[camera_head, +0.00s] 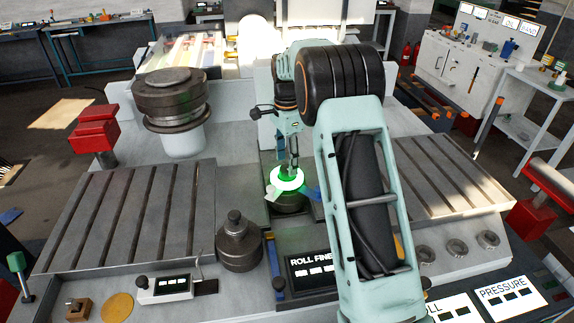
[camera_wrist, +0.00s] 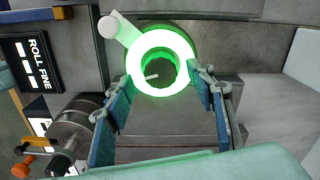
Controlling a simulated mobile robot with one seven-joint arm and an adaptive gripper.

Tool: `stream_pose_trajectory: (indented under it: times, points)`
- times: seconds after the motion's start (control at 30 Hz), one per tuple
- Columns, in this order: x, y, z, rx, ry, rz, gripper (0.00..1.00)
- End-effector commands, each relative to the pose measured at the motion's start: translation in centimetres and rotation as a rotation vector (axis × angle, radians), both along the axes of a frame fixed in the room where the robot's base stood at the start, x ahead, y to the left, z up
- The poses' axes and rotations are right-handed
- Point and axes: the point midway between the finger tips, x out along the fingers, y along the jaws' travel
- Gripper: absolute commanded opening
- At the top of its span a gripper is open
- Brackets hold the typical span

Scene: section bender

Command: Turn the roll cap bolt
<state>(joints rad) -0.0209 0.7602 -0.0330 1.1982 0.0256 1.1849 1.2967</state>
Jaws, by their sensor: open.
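A glowing white-green ring (camera_head: 286,179) sits on top of a dark roll at the middle of the machine; I take it for the roll cap bolt. In the wrist view the ring (camera_wrist: 160,87) has a short arm with a pale knob at its upper left and a dark green centre. My gripper (camera_head: 290,163) points down just above the ring. In the wrist view my open gripper (camera_wrist: 163,92) has one blue finger on each side of the ring's near part. I cannot tell whether the fingers touch it.
A dark roll (camera_head: 238,244) stands at the front, left of the ring. A larger stacked roll (camera_head: 170,98) stands behind left. Slotted plates (camera_head: 125,218) lie to the sides. The ROLL FINE panel (camera_head: 312,268) is at the front; it shows at left in the wrist view (camera_wrist: 38,62).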

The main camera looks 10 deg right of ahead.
Motion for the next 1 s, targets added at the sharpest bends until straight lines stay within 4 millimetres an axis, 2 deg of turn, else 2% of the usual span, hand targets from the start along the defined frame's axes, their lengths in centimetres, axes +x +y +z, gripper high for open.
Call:
stream_pose_trajectory:
  times: [0.2,0.53,0.9,1.0]
  points:
    - [0.0,0.0,-2.2,0.000,0.000,0.000,0.50]
    - [0.0,0.0,-2.5,-0.001,-0.001,0.000,0.50]
    - [0.0,0.0,-2.5,0.000,-0.002,0.001,0.10]
    - [0.0,0.0,-2.5,0.000,-0.002,0.002,0.08]
